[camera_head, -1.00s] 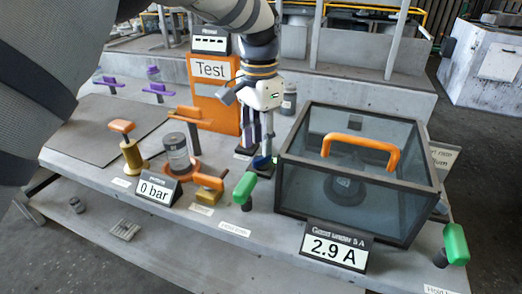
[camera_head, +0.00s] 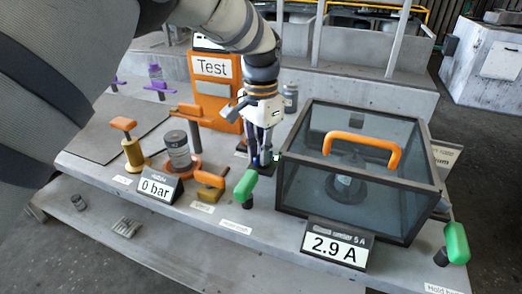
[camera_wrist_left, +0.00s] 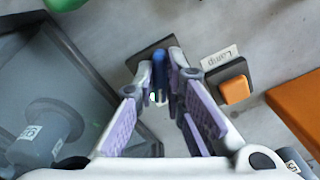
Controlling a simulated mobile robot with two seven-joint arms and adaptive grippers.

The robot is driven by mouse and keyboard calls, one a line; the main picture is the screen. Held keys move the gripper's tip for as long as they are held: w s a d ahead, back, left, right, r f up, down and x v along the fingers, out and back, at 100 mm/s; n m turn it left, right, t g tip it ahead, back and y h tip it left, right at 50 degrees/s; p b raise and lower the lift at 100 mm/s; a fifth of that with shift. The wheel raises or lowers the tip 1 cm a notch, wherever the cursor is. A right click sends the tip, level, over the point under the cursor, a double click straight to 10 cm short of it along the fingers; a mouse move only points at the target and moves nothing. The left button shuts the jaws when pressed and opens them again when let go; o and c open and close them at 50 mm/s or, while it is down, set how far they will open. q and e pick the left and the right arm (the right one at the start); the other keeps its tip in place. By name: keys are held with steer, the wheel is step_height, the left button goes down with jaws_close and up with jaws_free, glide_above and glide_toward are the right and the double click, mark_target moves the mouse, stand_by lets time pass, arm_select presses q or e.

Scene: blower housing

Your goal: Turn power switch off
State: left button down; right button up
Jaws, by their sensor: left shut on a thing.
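A small blue switch lever (camera_wrist_left: 160,68) stands on a dark base plate (camera_wrist_left: 147,50) in the left wrist view. No label naming it as the power switch can be read. My left gripper (camera_wrist_left: 164,80) is shut on this lever, with its fingertips on both sides of it. In the head view my left gripper (camera_head: 260,163) points down at the bench, just left of the glass box. There its fingers hide most of the lever.
A glass box (camera_head: 308,215) with an orange handle stands close to the right of the gripper. An orange button (camera_wrist_left: 235,90) labelled Lamp sits beside the switch. A green-topped lever (camera_head: 245,185) stands in front. An orange Test panel (camera_head: 212,88) stands behind. A display (camera_head: 336,245) reads 2.9 A.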

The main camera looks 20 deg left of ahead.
steer(key=shift+r, duration=0.1)
arm_select(q)
steer(key=shift+r+n+p, duration=0.15)
steer(key=shift+n+p, duration=0.2)
steer(key=shift+n, duration=0.65)
steer(key=n, duration=0.2)
steer(key=shift+d+n, duration=0.1)
steer(key=shift+n, duration=0.3)
steer(key=n, duration=0.3)
steer(key=shift+d+p, duration=0.1)
steer(key=shift+p, duration=0.25)
steer(key=shift+d+n, duration=0.1)
steer(key=shift+n, duration=1.7)
arm_select(e)
steer(key=shift+w+r+t, duration=0.3)
steer(key=shift+w+r, duration=0.5)
steer(key=shift+w, duration=0.05)
arm_select(q)
steer(key=shift+n, duration=0.3)
steer(key=c, duration=1.7)
jaws_free()
steer(key=shift+o, duration=0.2)
